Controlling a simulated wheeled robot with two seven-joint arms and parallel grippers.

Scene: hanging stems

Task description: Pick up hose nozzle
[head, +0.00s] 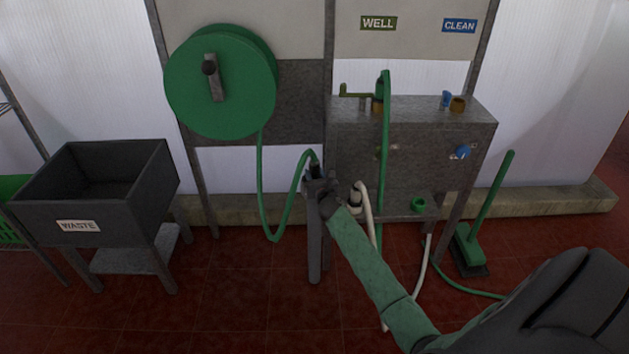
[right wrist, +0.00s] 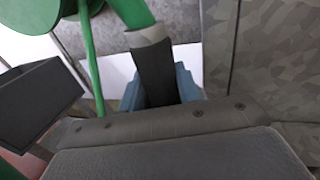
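The hose nozzle (head: 315,170) is dark, with a grey collar, and sits at the end of the green hose near the top of a grey post. My right gripper (head: 324,184) is at the nozzle, by the post top, and partly covers it. In the right wrist view, the dark nozzle (right wrist: 155,72) stands between the blue-grey fingertips (right wrist: 160,90), with the green hose above it. Blue-grey shows close on both sides of the nozzle; whether the fingers press on it is hidden. My left gripper is out of view.
The grey post (head: 314,245) stands on the red floor. The green hose (head: 261,185) hangs in a loop from the reel (head: 220,85). A white hose (head: 368,205) and a metal bench (head: 415,125) are close on the right. A waste bin (head: 95,185) stands left.

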